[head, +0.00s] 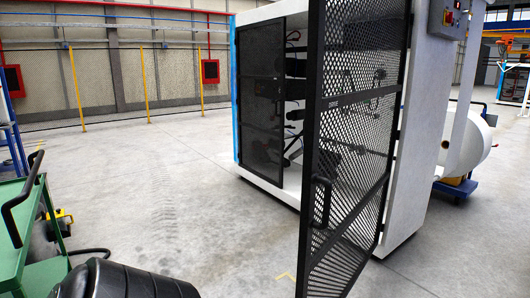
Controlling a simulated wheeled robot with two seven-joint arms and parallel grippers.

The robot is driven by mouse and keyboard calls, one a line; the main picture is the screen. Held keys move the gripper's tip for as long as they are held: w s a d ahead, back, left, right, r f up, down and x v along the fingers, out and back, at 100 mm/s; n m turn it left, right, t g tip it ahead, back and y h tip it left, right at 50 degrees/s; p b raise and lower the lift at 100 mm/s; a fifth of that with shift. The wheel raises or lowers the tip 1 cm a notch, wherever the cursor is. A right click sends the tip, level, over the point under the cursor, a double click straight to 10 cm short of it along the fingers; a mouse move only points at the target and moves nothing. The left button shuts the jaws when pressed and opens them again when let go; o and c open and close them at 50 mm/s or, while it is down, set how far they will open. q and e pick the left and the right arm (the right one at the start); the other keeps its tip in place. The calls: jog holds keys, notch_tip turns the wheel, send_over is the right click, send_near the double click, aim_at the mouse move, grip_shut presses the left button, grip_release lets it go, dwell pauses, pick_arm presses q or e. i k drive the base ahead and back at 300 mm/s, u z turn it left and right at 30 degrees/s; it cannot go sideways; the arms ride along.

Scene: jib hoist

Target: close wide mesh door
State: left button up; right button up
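The wide mesh door (358,125), black with a solid frame, stands open and swung out toward me from the white cabinet (412,130). Its right edge is next to the cabinet's right side wall, and its free edge is the near vertical bar on the left. A narrower dark mesh panel (261,110) covers the left part of the cabinet front. Dark parts inside the cabinet show through the gap and the mesh. Neither of my grippers is in view.
A green cart (22,237) with a black handle stands at the left edge. A yellow and black object (61,217) lies on the floor beside it. A white cylinder on a blue base (476,142) is behind the cabinet at right. Open concrete floor lies left of the door.

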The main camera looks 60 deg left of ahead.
aim_at(316, 104)
jog(key=u, duration=1.3)
jog(key=i, duration=1)
